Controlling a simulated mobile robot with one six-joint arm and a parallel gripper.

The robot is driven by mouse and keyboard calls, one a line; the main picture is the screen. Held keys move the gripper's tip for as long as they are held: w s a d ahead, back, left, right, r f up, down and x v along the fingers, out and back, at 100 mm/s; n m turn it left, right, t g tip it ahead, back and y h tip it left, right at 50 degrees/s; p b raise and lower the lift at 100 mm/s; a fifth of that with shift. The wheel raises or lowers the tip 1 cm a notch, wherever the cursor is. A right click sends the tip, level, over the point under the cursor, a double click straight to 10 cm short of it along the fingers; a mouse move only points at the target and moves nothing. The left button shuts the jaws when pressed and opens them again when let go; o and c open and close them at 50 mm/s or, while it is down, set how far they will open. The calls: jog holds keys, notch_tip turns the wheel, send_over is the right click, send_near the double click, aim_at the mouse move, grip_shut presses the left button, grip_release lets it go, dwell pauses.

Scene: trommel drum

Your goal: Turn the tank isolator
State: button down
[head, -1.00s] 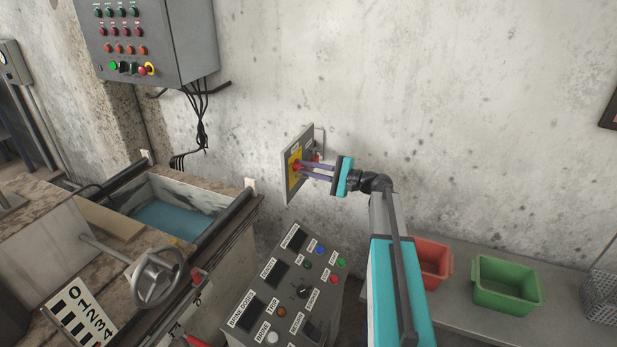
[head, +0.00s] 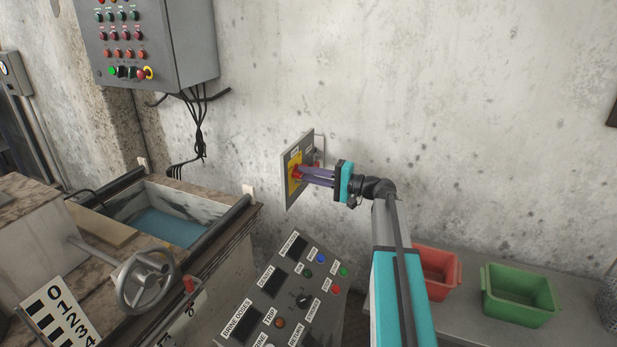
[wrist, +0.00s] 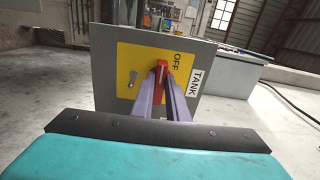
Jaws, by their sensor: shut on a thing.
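In the wrist view the plate (wrist: 103,87) carries a "TANK" label (wrist: 196,82) and an "OFF" mark (wrist: 178,60). A small metal piece (wrist: 132,78) sits on the yellow panel (wrist: 125,58). My gripper (wrist: 163,80) is shut on the red handle (wrist: 161,70), its purple fingers on either side. The fingers hide part of the handle, and its base cannot be made out.
A sloped control console (head: 278,300) stands below the isolator. A tank of blue water (head: 160,222) and a handwheel (head: 146,281) are to the left. A switch box (head: 150,45) hangs upper left. Red (head: 437,270) and green (head: 518,295) bins stand lower right.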

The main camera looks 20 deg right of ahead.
jog(key=c, duration=1.7)
grip_release()
jog(key=shift+c, duration=0.2)
jog(key=shift+s, duration=0.1)
jog(key=p+v, duration=0.1)
jog(key=v, duration=1.2)
jog(key=shift+s+d, duration=0.25)
jog(key=shift+r, duration=0.1)
